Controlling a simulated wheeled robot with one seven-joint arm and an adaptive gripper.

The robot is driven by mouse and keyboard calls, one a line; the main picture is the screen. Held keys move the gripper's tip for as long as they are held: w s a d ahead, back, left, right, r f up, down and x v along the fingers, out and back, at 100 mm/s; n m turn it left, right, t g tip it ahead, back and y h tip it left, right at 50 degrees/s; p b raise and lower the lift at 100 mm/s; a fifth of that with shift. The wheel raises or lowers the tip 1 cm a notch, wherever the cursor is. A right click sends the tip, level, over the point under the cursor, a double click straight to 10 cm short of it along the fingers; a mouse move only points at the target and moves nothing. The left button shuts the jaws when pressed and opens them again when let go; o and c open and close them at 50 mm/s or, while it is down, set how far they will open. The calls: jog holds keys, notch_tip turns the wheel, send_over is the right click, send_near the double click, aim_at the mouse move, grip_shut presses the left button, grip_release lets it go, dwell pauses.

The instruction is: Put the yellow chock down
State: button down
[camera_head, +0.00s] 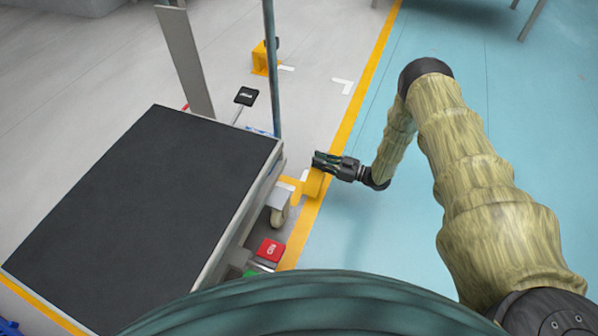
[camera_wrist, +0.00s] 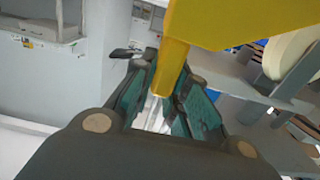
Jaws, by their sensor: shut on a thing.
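The yellow chock (camera_head: 314,183) is at the tip of my gripper (camera_head: 318,162), beside the cart's caster wheel (camera_head: 279,214) and close to the yellow floor line. In the wrist view the chock (camera_wrist: 212,24) fills the top centre, and a narrow part of it runs down between the fingers of my gripper (camera_wrist: 163,92). The gripper is shut on that part. Whether the underside of the chock touches the floor cannot be told.
A cart with a dark flat top (camera_head: 140,200) stands at the left. A red block (camera_head: 270,250) lies by its near corner. A black pedal-like thing (camera_head: 246,96) and another yellow object (camera_head: 262,60) are further back.

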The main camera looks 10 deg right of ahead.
jog(key=w+a+f+b, duration=0.1)
jog(key=a+f+b, duration=0.3)
jog(key=a, duration=0.3)
jog(key=shift+w+a+b, duration=0.2)
jog(key=shift+w+b, duration=0.15)
jog(key=shift+b, duration=0.05)
jog(key=shift+f, duration=0.2)
jog(key=c, duration=1.5)
grip_release()
jog(key=shift+o, duration=0.4)
